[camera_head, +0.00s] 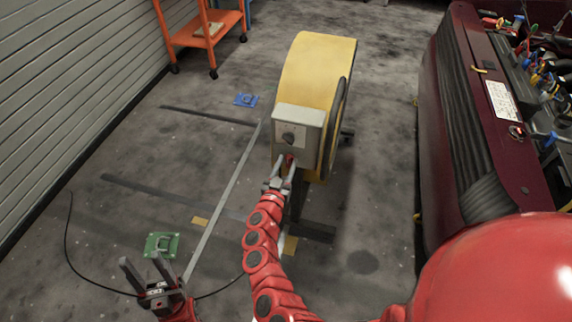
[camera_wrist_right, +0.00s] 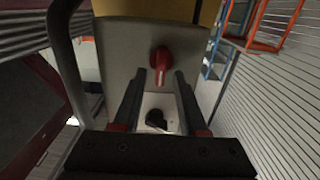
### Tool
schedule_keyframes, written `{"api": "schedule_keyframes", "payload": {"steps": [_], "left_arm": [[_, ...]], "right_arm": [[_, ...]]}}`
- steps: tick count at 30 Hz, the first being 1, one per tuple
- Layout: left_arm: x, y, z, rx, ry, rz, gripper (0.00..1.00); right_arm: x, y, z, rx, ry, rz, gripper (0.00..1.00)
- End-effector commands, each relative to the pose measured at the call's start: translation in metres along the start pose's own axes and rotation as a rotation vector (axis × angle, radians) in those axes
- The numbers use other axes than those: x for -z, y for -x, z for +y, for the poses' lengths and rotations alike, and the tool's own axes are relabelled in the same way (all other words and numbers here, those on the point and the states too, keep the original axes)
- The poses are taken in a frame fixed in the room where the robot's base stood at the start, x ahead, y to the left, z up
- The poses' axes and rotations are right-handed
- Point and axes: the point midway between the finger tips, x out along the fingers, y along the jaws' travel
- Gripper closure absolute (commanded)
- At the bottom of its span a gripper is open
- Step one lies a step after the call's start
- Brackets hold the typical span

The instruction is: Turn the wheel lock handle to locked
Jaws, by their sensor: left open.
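The wheel unit (camera_head: 315,72) is a yellow drum on a dark stand, with a grey control box (camera_head: 298,116) on its near face. A black knob (camera_head: 289,138) sits on the box. A small red handle (camera_head: 291,159) is below it, partly hidden by my right gripper (camera_head: 282,172). In the right wrist view, the red handle (camera_wrist_right: 160,62) has a round hub and a short lever pointing down in the picture, between the fingertips (camera_wrist_right: 160,76). Gaps show on both sides, so the fingers are open around the lever. My left gripper (camera_head: 143,262) is open and empty, low at the left.
A dark red car (camera_head: 455,110) with an open engine bay stands at the right. An orange cart (camera_head: 205,35) is at the back left. A green floor plate (camera_head: 162,245), a blue plate (camera_head: 246,99) and a black cable lie on the floor. Floor left of the unit is mostly clear.

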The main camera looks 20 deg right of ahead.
Motion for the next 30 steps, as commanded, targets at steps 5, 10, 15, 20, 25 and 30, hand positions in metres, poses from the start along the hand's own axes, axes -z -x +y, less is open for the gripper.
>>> {"api": "schedule_keyframes", "payload": {"steps": [5,10,15,20,25,30], "left_arm": [[0.000,0.000,0.000,0.000,0.000,0.000,0.50],[0.000,0.000,0.000,0.000,0.000,0.000,0.50],[0.000,0.000,0.000,0.000,0.000,0.000,0.50],[0.000,0.001,0.000,0.000,0.000,0.000,0.50],[-0.001,0.004,0.000,0.000,0.000,0.000,0.50],[-0.002,0.011,0.001,0.000,0.000,0.000,0.50]], "right_arm": [[0.000,0.000,0.000,0.000,0.000,0.000,0.93],[0.000,0.000,0.000,0.000,0.000,0.000,1.00],[0.000,0.000,0.000,0.000,-0.001,0.000,1.00],[-0.001,0.001,0.000,0.000,-0.019,0.000,1.00],[-0.002,0.001,0.001,0.000,-0.082,0.000,1.00],[-0.003,0.001,0.004,-0.001,-0.199,0.000,1.00]]}}
